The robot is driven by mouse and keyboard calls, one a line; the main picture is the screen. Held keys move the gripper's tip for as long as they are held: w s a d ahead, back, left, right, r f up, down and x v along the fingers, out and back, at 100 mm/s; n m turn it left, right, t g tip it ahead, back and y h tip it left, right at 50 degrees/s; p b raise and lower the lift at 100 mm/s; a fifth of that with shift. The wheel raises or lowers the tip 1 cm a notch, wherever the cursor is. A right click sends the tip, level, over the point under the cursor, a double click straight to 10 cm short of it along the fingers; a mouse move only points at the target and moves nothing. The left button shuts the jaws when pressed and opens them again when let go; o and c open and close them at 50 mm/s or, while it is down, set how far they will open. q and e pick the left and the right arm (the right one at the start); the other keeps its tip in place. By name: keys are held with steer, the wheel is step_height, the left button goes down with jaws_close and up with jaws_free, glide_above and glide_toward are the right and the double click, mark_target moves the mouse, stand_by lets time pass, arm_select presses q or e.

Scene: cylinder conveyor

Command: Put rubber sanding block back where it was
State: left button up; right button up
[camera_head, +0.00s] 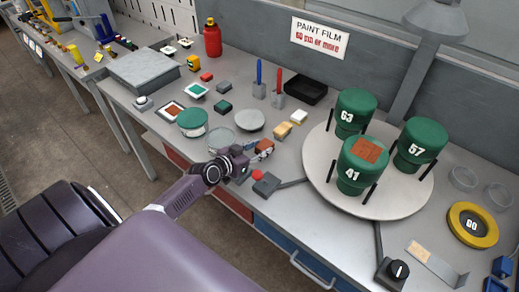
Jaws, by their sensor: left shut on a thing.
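My left gripper (253,157) reaches in from the lower left over the front part of the bench. It is shut on a small reddish-brown block (265,146), which looks like the rubber sanding block. The gripper partly hides the block, and I cannot tell whether the block touches the bench top. My right gripper is not in view.
A round turntable (400,207) to the right carries green cylinders marked 63, 57 and 41 (352,175); a brown square lies on 41. Tins (193,122), a black tray (306,89) and small blocks stand behind.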

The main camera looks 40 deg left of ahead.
arm_select(q)
steer(key=shift+r, duration=0.15)
steer(key=o, duration=0.7)
steer(key=shift+f, duration=0.2)
steer(key=o, duration=0.4)
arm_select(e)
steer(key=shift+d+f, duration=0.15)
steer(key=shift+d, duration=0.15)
arm_select(q)
steer(key=shift+o, duration=0.2)
steer(key=shift+r, duration=0.25)
steer(key=v, duration=1)
steer(key=shift+s+f, duration=0.1)
steer(key=shift+s, duration=0.2)
steer(key=shift+v, duration=0.75)
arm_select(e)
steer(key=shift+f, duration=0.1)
